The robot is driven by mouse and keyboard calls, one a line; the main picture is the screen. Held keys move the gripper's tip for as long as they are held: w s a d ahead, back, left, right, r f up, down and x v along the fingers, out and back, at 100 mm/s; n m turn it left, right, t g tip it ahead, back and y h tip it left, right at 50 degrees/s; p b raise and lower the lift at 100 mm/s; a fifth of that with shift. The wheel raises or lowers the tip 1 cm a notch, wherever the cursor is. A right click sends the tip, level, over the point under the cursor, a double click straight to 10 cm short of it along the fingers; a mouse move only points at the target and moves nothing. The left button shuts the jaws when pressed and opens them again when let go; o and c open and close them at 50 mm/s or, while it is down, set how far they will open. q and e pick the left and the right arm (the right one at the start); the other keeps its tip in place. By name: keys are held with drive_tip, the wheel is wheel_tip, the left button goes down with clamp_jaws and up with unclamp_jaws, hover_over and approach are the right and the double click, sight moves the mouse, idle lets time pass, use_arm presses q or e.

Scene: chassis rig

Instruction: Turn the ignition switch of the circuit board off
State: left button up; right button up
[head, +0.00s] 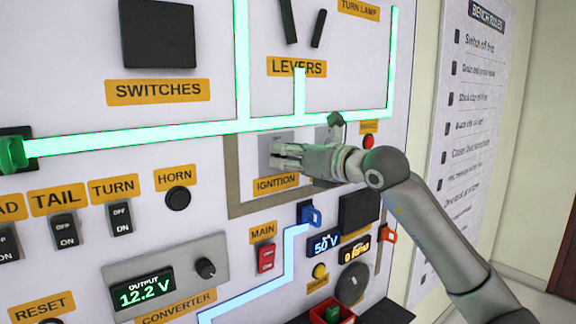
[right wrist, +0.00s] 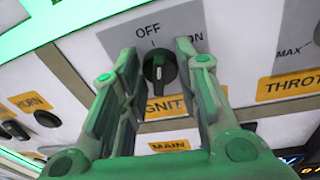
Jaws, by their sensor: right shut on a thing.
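The ignition switch (right wrist: 160,70) is a black round knob on a grey plate with OFF and ON printed above it, in the right wrist view. Its pointer looks close to upright, nearer the OFF mark than ON. My right gripper (head: 278,155) reaches the ignition plate (head: 281,138) from the right, above the IGNITION label (head: 276,183). In the right wrist view its green fingers (right wrist: 165,80) stand on both sides of the knob, shut on it. In the head view the gripper hides the knob. My left gripper is not in view.
Glowing green tubes (head: 180,133) run above the switch. Below are the red MAIN switch (head: 267,259), a blue plug (head: 309,215) and a 50 V display (head: 323,243). A red button (head: 368,141) sits close behind my right arm. TAIL (head: 64,229) and TURN (head: 121,218) switches are left.

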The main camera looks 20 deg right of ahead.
drive_tip(key=shift+n+b, duration=0.8)
drive_tip(key=shift+n, duration=0.9)
drive_tip(key=shift+h, duration=0.3)
drive_tip(key=o, duration=1)
drive_tip(key=shift+s, duration=0.1)
drive_tip(key=v, duration=1.1)
drive_tip(key=shift+s+d, duration=0.2)
drive_tip(key=shift+s, duration=0.15)
